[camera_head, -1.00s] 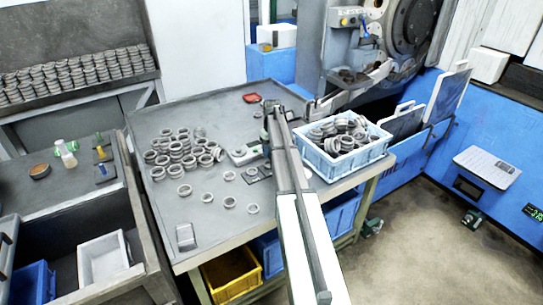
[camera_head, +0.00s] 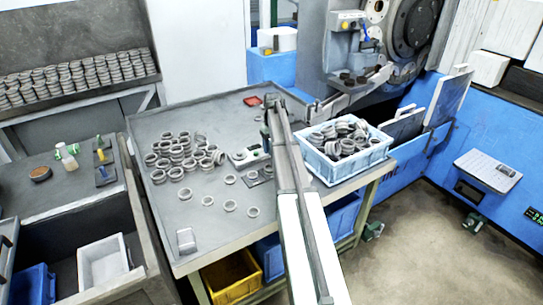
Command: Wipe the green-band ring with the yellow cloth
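My arm reaches up from the bottom edge over the worktable (camera_head: 215,235). Its far end bends down beside the measuring fixture (camera_head: 240,158). My gripper (camera_head: 266,143) is tiny and partly hidden by my arm there; its fingers cannot be made out. Many grey metal rings (camera_head: 185,155) lie in a cluster on the table, and several looser ones (camera_head: 230,206) lie nearer the front. A green band cannot be picked out on any ring. No yellow cloth can be made out.
A light-blue crate (camera_head: 318,166) full of rings stands at the table's right edge. A red item (camera_head: 252,101) lies at the back. A grey block (camera_head: 186,240) is at the front left. The left bench (camera_head: 40,200) holds a bottle (camera_head: 68,160) and small coloured tools.

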